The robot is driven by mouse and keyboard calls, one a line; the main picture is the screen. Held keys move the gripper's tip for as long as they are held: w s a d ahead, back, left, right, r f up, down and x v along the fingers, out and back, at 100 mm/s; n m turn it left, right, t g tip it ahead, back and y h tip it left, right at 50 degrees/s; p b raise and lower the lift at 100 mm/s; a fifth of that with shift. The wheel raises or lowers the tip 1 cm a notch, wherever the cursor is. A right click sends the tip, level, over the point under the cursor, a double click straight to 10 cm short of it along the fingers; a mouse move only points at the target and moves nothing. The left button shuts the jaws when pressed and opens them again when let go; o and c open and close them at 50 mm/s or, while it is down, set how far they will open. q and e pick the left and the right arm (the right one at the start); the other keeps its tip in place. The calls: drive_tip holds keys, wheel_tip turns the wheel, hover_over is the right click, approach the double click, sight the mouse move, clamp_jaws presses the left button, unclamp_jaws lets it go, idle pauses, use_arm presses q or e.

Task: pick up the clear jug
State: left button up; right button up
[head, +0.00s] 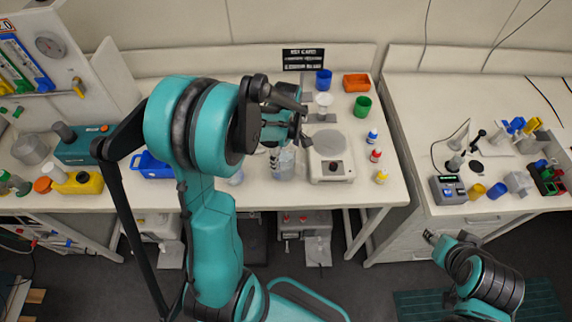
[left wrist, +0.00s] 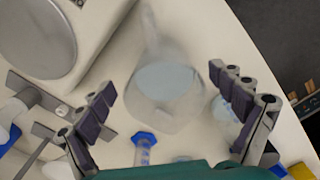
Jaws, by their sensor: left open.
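The clear jug (head: 283,165) stands on the table just left of the white plate device, its top partly covered by my left gripper (head: 296,128) in the head view. In the left wrist view the jug (left wrist: 168,98) shows as a see-through vessel with a pale blue-grey round area, lying between the fingers of my left gripper (left wrist: 162,82). Those fingers are spread apart, with visible gaps to the jug's sides. My right gripper (head: 432,238) is low at the right, away from the table; its jaws are too small to read.
The white device (head: 331,168) with a round grey plate is close to the jug's right. A blue-topped cylinder (left wrist: 143,145) is near the jug. Small bottles (head: 376,155) and a green cup (head: 362,106) stand farther right.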

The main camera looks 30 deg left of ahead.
use_arm(q)
wheel_tip(320, 180, down, 3)
drive_tip(key=shift+s+f, duration=0.1)
drive_tip(key=shift+f, duration=0.05)
drive_tip(key=c, duration=1.6)
drive_tip(key=shift+c, duration=0.2)
drive_tip(key=shift+r, duration=0.2)
